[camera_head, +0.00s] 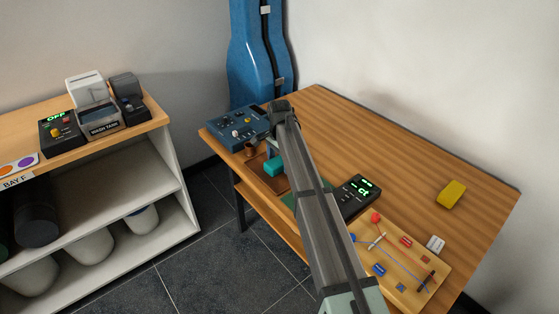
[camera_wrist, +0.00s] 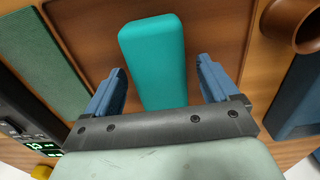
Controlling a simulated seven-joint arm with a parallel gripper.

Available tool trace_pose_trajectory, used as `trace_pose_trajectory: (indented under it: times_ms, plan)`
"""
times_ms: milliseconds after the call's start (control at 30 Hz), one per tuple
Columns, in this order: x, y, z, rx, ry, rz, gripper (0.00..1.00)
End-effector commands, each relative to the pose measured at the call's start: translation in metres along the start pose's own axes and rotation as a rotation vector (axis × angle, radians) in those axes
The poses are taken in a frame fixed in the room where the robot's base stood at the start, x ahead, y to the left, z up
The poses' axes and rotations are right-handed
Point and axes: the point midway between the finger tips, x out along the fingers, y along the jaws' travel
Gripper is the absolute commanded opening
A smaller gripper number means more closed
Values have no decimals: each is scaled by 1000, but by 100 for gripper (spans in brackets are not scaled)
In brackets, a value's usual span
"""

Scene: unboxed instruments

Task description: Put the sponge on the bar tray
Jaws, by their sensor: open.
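A teal rounded block (camera_head: 272,168) lies in a brown tray (camera_head: 256,163) near the table's front edge. A yellow block (camera_head: 452,194) lies on bare wood at the table's right. Either block could be the sponge; I cannot tell which. In the wrist view the teal block (camera_wrist: 152,55) is between the two separated blue fingers of my gripper (camera_wrist: 158,68), with a gap on each side.
A green mat (camera_wrist: 45,55) and a copper-coloured cup (camera_wrist: 295,25) flank the teal block. A black meter (camera_head: 357,194), a blue instrument box (camera_head: 236,127) and a wired board (camera_head: 400,262) stand on the table. The table's back is clear.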

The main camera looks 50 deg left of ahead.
Motion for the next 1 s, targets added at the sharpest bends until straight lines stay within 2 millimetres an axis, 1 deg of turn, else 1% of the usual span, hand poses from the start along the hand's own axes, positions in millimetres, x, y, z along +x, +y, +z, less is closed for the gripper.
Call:
trace_pose_trajectory:
  times_ms: [167,267,500,700,833,1000]
  plan:
    - [-15,0,0,0,1,-1,88]
    - [-31,0,0,0,1,-2,88]
    - [-77,-1,0,0,1,-2,88]
    - [-106,0,0,0,0,-1,88]
    - [-116,0,0,0,0,0,88]
    - [-122,0,0,0,0,0,88]
